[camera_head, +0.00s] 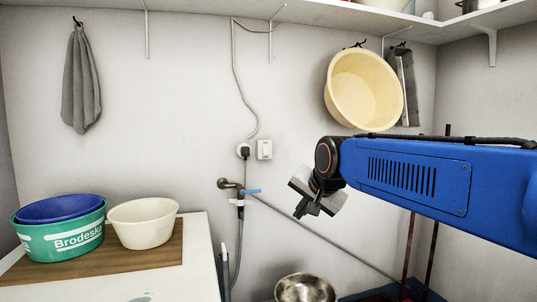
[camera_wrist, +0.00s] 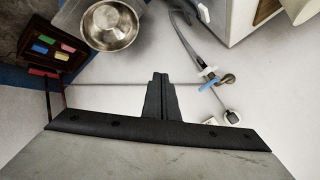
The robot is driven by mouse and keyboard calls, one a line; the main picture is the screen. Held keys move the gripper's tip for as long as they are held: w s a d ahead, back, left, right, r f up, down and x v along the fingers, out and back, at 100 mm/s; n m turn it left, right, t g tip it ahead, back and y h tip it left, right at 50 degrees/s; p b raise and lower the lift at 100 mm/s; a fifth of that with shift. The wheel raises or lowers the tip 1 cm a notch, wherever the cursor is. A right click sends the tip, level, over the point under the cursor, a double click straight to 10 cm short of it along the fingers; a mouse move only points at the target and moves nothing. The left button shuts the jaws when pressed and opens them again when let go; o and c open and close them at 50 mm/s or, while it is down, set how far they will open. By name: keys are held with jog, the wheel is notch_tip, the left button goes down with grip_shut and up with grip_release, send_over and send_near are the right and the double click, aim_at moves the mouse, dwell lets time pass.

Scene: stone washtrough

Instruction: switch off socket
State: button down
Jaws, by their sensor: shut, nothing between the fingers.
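In the wrist view the socket (camera_wrist: 231,117) shows right of my gripper, and the switch box (camera_wrist: 210,121) is partly hidden behind the gripper's body. My gripper (camera_head: 304,211) is shut and empty, pointing downward in front of the wall, lower and to the right of the switch box. Its closed fingers (camera_wrist: 160,78) also show in the wrist view, touching nothing visible.
A brass tap (camera_head: 229,184) with a blue lever and hose is below the socket. A cream basin (camera_head: 362,89) hangs upper right. A metal bowl (camera_head: 305,288) is below. Basins stand on a wooden board (camera_head: 130,257) at left.

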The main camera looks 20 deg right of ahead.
jog(key=w+r+m+t, duration=0.2)
jog(key=w+r+m, duration=0.2)
jog(key=w+r, duration=0.4)
jog(key=w+d+r+m+t, duration=0.1)
jog(key=w+r+m, duration=0.3)
jog(key=w, duration=1)
notch_tip(320, 180, up, 4)
jog(key=shift+w+d+f+m+t, duration=0.15)
jog(key=shift+w+d+m+t, duration=0.15)
jog(key=shift+t, duration=0.2)
send_near(266, 154)
jog(key=x, duration=0.5)
jog(key=shift+w+f, duration=0.3)
jog(key=shift+w, duration=0.25)
jog(key=shift+w+f, duration=0.1)
jog(key=shift+w, duration=0.05)
